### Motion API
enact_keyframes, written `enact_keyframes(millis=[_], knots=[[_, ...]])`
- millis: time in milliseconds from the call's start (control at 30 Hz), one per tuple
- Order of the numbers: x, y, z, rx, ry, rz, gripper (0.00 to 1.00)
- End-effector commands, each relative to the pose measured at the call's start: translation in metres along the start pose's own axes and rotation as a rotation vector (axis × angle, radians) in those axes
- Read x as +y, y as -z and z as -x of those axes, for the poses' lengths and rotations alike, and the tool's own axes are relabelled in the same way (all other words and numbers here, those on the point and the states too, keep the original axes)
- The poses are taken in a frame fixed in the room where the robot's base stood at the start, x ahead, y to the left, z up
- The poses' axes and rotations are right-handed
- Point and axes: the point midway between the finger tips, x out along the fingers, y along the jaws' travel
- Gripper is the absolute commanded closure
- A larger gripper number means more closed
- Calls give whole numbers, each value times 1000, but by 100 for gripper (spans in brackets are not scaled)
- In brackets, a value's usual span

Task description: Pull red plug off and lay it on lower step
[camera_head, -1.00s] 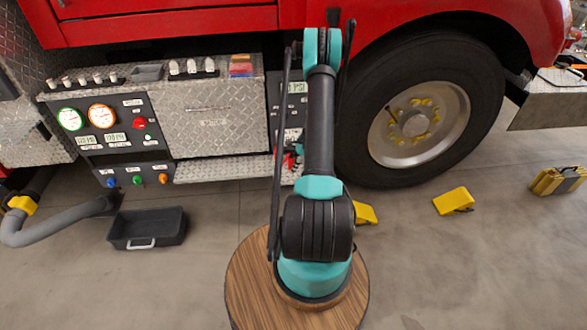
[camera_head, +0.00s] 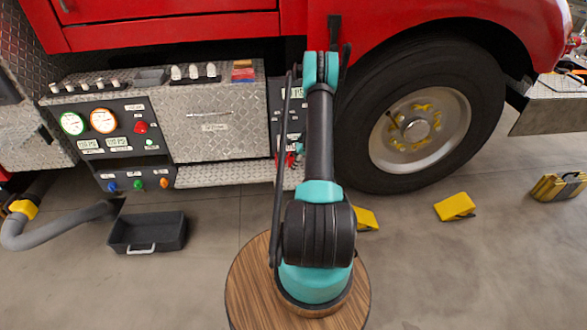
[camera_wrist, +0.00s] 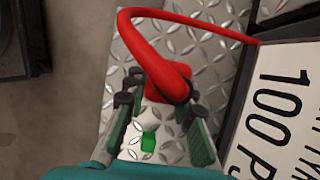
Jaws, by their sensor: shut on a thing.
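The red plug (camera_wrist: 168,86) sits between the fingertips of my gripper (camera_wrist: 160,93) in the wrist view, with a curved red strap or loop (camera_wrist: 150,14) running from it up and right. My gripper is shut on the red plug. Its far tip is partly hidden by the fingers, and I cannot tell whether it is still seated in anything. The lower step (camera_wrist: 205,42) is silver diamond plate behind the plug; it also shows in the head view (camera_head: 225,172). In the head view my arm hides most of the gripper; a little red (camera_head: 287,160) shows beside it.
A panel with a "100 PSI" label (camera_wrist: 275,112) stands close right of my fingers. A small green thing (camera_wrist: 148,142) shows between them. A black tray (camera_head: 148,232), grey hose (camera_head: 55,230) and yellow chock (camera_head: 455,206) are on the floor. The truck wheel (camera_head: 415,120) is right of my arm.

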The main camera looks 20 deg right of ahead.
Motion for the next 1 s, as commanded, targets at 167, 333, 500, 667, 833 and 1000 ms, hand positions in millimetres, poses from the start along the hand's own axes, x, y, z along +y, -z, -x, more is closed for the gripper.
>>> enact_keyframes(millis=[167, 333, 500, 667, 833, 1000], knots=[[-18, 3, -6, 0, 0, 0, 100], [-16, 10, -22, 0, 0, 0, 100], [-16, 14, -32, 0, 0, 0, 100], [-16, 15, -36, 0, 0, 0, 100], [-16, 16, -37, 0, 0, 0, 100], [-16, 16, -37, 0, 0, 0, 67]])
